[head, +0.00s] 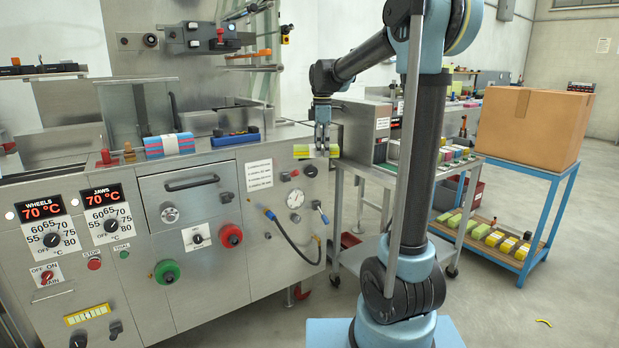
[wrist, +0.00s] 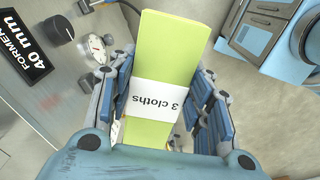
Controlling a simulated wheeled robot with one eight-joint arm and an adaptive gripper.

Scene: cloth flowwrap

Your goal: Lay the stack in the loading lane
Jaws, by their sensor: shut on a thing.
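A yellow-green cloth stack (wrist: 172,45) with a white band reading "3 cloths" fills the middle of the wrist view. My gripper (wrist: 158,98) is shut on it, with blue finger pads along both its sides. In the head view my gripper (head: 322,140) points down and holds the stack (head: 305,152) in front of the right end of the steel machine (head: 225,200). A blue and pink stack (head: 169,145) lies on the machine's top. I cannot tell for sure which part of the machine is the loading lane.
A steel cart (head: 372,172) with several coloured stacks stands to the right of the machine. A cardboard box (head: 530,125) sits on a blue-framed table, with several yellow and green stacks on its lower shelf. A banana peel (head: 543,322) lies on the floor.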

